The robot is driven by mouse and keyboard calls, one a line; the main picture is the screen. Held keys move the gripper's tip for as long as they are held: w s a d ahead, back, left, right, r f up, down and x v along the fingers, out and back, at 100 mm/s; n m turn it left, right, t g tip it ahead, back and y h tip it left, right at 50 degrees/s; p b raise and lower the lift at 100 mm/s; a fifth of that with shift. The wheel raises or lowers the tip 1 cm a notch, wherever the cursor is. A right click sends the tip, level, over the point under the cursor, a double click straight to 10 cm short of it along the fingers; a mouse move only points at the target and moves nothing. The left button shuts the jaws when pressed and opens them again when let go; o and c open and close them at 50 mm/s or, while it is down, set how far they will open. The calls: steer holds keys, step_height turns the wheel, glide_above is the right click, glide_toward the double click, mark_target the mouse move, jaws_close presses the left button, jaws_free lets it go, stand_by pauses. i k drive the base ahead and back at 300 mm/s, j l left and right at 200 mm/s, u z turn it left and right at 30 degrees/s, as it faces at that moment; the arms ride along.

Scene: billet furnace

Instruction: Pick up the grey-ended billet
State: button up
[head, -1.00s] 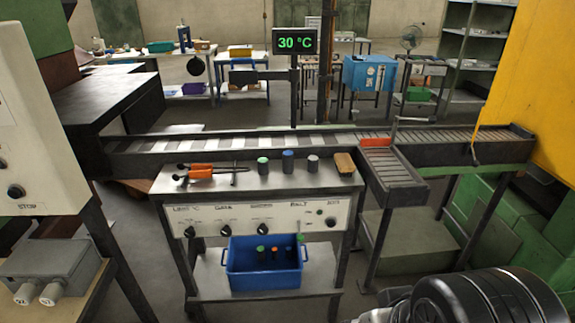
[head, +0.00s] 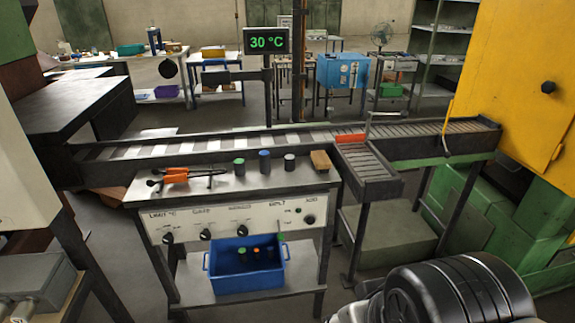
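The grey-ended billet (head: 290,165) is a short dark cylinder with a pale grey top. It stands upright on the console top, at the right end of a row of three. The blue-ended billet (head: 264,164) and the green-ended billet (head: 239,169) stand upright to its left, with gaps between them. My gripper is not in view; only a dark rounded part of my arm (head: 455,290) shows at the lower right, well apart from the billets.
A wooden block (head: 319,160) lies right of the grey-ended billet. A roller conveyor (head: 215,146) runs behind; a yellow cabinet (head: 520,90) stands right.

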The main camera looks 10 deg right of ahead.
mark_target(289, 160)
steer(key=i+l, duration=0.1)
steer(key=i, duration=1.6)
